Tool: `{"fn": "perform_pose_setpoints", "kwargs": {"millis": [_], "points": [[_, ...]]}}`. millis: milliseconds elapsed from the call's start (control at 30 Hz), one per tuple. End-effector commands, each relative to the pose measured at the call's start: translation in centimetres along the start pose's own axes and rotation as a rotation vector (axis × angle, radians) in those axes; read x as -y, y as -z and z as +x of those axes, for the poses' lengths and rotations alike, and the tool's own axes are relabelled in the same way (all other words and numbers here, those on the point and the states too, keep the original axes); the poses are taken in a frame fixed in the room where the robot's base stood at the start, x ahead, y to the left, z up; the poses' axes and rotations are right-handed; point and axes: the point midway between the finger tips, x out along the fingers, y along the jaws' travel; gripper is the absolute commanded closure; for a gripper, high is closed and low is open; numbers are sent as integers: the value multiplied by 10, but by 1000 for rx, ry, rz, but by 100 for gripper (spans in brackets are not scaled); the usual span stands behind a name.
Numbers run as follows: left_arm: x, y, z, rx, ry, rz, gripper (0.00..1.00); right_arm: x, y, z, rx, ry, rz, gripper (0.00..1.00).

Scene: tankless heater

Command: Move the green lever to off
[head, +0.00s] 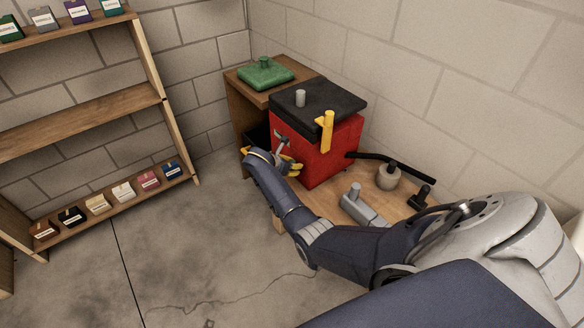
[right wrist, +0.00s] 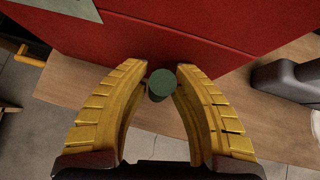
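The tankless heater is probably the red box (head: 322,148) with a black lid (head: 318,104), standing on a wooden bench. In the right wrist view a dark green round end (right wrist: 161,84), likely the green lever, sits in front of the red face (right wrist: 140,45). My right gripper (right wrist: 161,84) has its yellow fingers on either side of this end; I cannot tell whether they touch it. In the head view my right gripper (head: 285,162) is at the box's left-front side and hides the green lever. My left gripper is not in view.
A yellow handle (head: 327,131) sticks up at the box's front. A grey T-shaped lever (head: 282,141) is just above my right gripper. A shelf (head: 80,120) is at left.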

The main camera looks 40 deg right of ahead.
Motion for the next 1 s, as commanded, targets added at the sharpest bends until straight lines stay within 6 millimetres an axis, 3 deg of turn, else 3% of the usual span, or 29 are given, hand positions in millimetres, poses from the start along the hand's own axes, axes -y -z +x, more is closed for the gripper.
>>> {"fn": "perform_pose_setpoints", "kwargs": {"millis": [467,1000], "points": [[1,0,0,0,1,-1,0,0,3,-7,-4,-1,-2,68],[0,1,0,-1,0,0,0,0,2,-92,-4,-1,1,68]]}}
